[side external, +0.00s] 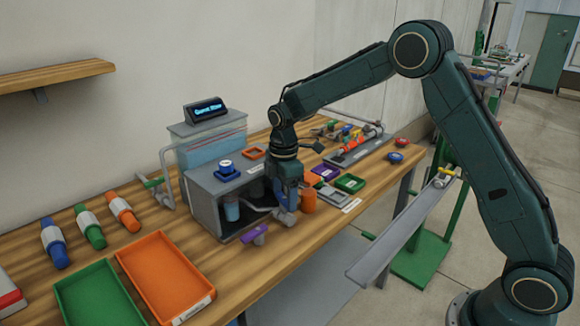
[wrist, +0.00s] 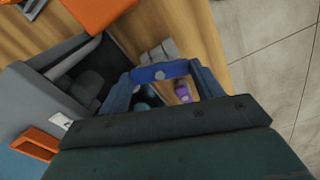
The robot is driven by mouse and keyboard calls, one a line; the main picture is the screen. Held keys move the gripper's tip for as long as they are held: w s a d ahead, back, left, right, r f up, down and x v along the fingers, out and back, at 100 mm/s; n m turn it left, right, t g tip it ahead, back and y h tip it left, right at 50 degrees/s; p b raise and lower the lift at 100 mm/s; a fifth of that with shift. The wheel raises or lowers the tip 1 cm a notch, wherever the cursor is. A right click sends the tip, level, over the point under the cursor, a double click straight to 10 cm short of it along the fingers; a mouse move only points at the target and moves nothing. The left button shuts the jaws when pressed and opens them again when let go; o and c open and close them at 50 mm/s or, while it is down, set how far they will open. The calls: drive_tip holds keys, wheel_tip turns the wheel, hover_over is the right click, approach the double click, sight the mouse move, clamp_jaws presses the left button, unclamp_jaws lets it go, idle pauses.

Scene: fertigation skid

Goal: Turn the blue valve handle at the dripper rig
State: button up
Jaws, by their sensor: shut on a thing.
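The dripper rig is a grey box (side external: 203,195) with an open front and a clear water tank (side external: 215,148) behind it. My gripper (side external: 287,203) points down at the right end of the box. In the wrist view the fingers of my gripper (wrist: 162,84) stand on either side of the blue valve handle (wrist: 160,72), and they are shut on it. The handle lies crosswise between the fingertips. In the side view the gripper mostly hides the handle. How far the handle is turned cannot be told.
Green (side external: 67,295) and orange (side external: 127,262) trays lie left.

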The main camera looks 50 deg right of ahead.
sight(284, 198)
drive_tip(key=m, duration=1.4)
idle(0.6)
drive_tip(key=o, duration=0.7)
wheel_tip(284, 198, up, 14)
idle(0.4)
